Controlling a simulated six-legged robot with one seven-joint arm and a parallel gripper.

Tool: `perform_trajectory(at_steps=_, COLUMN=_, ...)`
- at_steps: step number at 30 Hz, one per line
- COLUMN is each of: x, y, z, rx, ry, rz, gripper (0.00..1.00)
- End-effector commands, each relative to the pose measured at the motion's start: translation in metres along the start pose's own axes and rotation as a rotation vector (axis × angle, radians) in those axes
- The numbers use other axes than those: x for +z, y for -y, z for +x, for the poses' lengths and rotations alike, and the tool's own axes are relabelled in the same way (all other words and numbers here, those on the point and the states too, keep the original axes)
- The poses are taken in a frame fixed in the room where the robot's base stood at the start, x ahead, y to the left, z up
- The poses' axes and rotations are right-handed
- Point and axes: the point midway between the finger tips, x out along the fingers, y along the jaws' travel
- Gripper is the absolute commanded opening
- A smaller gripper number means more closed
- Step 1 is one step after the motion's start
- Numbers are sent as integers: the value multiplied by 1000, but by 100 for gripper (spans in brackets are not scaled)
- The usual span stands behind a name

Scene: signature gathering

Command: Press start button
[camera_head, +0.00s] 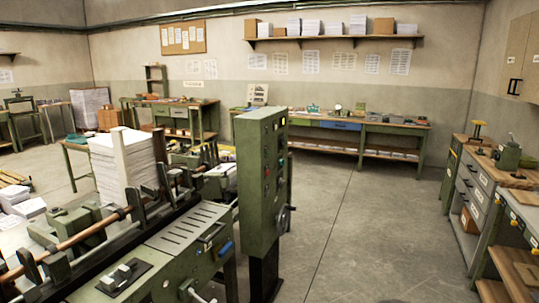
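A tall green control cabinet (252,180) stands upright on a dark post in the middle of the view, at the end of the green machine. Its narrow right-hand face carries several small coloured buttons or lamps (267,172), seen at a steep angle. They are too small for me to tell which one is the start button. A dark handwheel (284,220) sits low on the cabinet's right side. My gripper is not in view.
The green gathering machine (190,240) with a copper-coloured bar and a tall paper stack (122,165) fills the lower left. A long workbench (360,128) runs along the back wall. Drawer benches (475,185) stand at right. The concrete floor (360,225) right of the cabinet is clear.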

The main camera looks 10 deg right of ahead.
Motion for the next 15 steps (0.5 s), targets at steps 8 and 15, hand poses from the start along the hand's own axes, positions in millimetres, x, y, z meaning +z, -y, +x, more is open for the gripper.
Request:
perform_trajectory(at_steps=8, x=0, y=0, z=0, rx=0, ry=0, rz=-1, gripper=0)
perform_trajectory(at_steps=15, x=0, y=0, z=0, rx=0, ry=1, rz=-1, gripper=0)
